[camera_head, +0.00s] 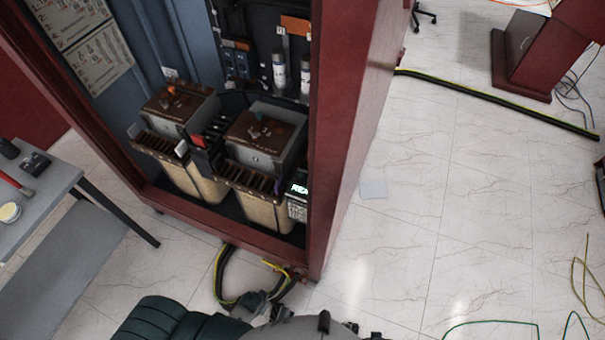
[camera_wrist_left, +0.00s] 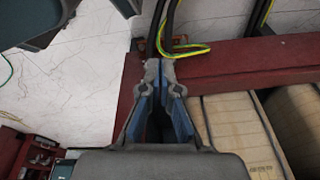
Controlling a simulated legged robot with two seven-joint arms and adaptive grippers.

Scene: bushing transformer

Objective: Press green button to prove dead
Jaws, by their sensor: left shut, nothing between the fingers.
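No green button can be made out in either view. In the head view, a small device with a lit display (camera_head: 298,189) reading "REA…" stands at the right front inside the open cabinet, partly cut off by the door post. My left gripper (camera_wrist_left: 161,66) is shut and empty in the left wrist view. Its tips overlap the red cabinet sill, close to black and yellow-green cables (camera_wrist_left: 183,46). In the head view it is hard to separate from the cables at the bottom centre. My right gripper is in neither view.
The red cabinet (camera_head: 345,120) holds two brown-topped transformers (camera_head: 182,104) (camera_head: 262,135). A grey table (camera_head: 45,185) with small items stands at the left. Cables (camera_head: 228,275) lie at the cabinet's base. The tiled floor at the right is mostly clear, with a black cable (camera_head: 490,98) across it.

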